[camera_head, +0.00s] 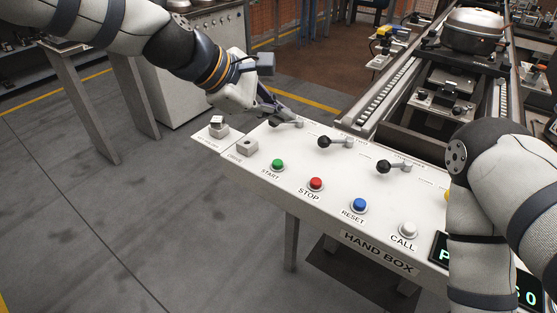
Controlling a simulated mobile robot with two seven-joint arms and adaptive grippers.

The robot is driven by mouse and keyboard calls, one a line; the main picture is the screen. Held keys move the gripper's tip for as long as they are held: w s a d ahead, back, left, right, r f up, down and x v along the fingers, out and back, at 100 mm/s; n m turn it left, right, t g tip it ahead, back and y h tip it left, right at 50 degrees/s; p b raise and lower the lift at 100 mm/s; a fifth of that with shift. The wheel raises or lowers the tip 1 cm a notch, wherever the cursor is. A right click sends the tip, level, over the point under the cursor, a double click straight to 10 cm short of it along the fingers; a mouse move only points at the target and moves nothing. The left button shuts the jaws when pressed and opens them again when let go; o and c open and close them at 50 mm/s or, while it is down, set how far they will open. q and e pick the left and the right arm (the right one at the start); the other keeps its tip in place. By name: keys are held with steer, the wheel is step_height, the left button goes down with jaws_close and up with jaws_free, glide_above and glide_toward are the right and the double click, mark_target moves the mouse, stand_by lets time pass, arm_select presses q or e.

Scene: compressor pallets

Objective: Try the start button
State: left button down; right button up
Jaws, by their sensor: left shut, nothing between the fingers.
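The green START button (278,164) sits on the white sloping control panel (330,205), above its printed label START. My left gripper (284,112) is shut and empty. It is over the panel's back edge, behind the START button and apart from it, close to a lever (288,123) at the back of the panel. I cannot tell whether it touches that lever. My right arm comes in at the right edge, over the panel's right end, and its gripper is out of view.
A red STOP (316,184), a blue RESET (359,205) and a white CALL button (408,231) follow to the right. Two black-knobbed levers (324,142) (384,166) stand behind them. A conveyor (385,100) runs behind the panel.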

arm_select(q)
steer(key=b, duration=0.2)
glide_above(279, 165)
step_height(279, 165, down, 7)
steer(key=shift+w+r, duration=0.1)
steer(key=shift+f, duration=0.85)
arm_select(e)
steer(key=shift+g, duration=0.7)
steer(key=shift+s+f, duration=1.7)
arm_select(q)
steer(key=shift+f, duration=0.15)
steer(key=shift+f, duration=0.3)
steer(key=shift+f+b, duration=0.3)
steer(key=shift+f, duration=0.25)
arm_select(e)
steer(key=shift+f, duration=0.1)
arm_select(q)
steer(key=shift+r+p, duration=0.5)
steer(key=shift+r, duration=0.5)
arm_select(e)
steer(key=shift+w+r, duration=0.5)
steer(key=shift+r, duration=0.1)
